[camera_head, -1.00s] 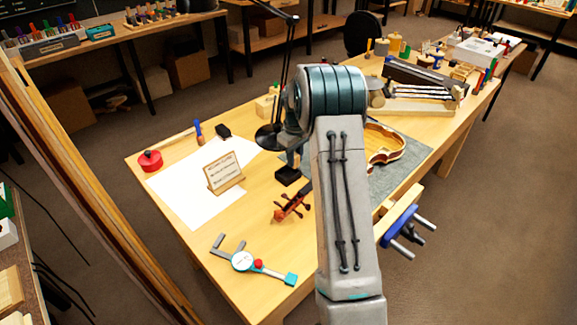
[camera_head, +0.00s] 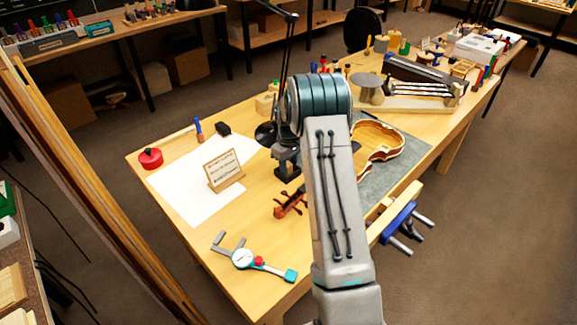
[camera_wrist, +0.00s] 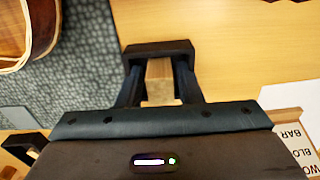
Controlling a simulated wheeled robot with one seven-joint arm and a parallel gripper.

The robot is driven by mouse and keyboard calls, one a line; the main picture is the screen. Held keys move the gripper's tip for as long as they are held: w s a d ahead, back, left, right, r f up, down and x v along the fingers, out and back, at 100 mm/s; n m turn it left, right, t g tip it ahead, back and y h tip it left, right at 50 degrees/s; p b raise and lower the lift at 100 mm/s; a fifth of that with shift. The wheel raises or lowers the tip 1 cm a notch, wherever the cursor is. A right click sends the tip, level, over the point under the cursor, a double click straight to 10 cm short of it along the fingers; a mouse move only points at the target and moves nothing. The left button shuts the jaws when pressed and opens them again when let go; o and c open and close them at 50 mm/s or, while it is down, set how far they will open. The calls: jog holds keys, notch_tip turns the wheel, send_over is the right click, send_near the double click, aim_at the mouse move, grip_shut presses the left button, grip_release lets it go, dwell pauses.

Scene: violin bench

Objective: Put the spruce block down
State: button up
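The spruce block (camera_wrist: 160,80) is a pale wooden piece between the two dark fingers of my gripper (camera_wrist: 161,62) in the wrist view. The fingers appear closed against its sides. Bare tabletop lies behind the block and the grey mat lies to its left; whether its underside touches anything is hidden. In the head view my arm hides most of the gripper and I cannot make out the block there.
The workbench (camera_head: 262,225) holds a white sheet (camera_head: 190,197) with a lettered card (camera_head: 223,170), a violin scroll (camera_head: 290,204), a dial caliper (camera_head: 245,259) and a red round tin (camera_head: 150,158). An open violin body (camera_head: 378,142) lies on the grey mat (camera_head: 412,150). A black lamp (camera_head: 288,55) stands behind my arm.

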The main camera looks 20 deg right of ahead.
aim_at(288, 164)
notch_tip(288, 164, up, 12)
jog(key=r, duration=0.1)
jog(key=s+a+r, duration=0.5)
jog(key=s+r, duration=0.1)
jog(key=s, duration=0.1)
jog(key=s+a+r+m+t, duration=0.1)
jog(key=s+a, duration=0.3)
jog(key=s, duration=1)
jog(key=s+a+r+m+t, duration=0.1)
jog(key=s+a+m+t, duration=0.1)
jog(key=s, duration=1.2)
jog(key=shift+a+m+b, duration=0.4)
jog(key=shift+a+m, duration=0.3)
jog(key=shift+a, duration=0.5)
jog(key=shift+r, duration=0.1)
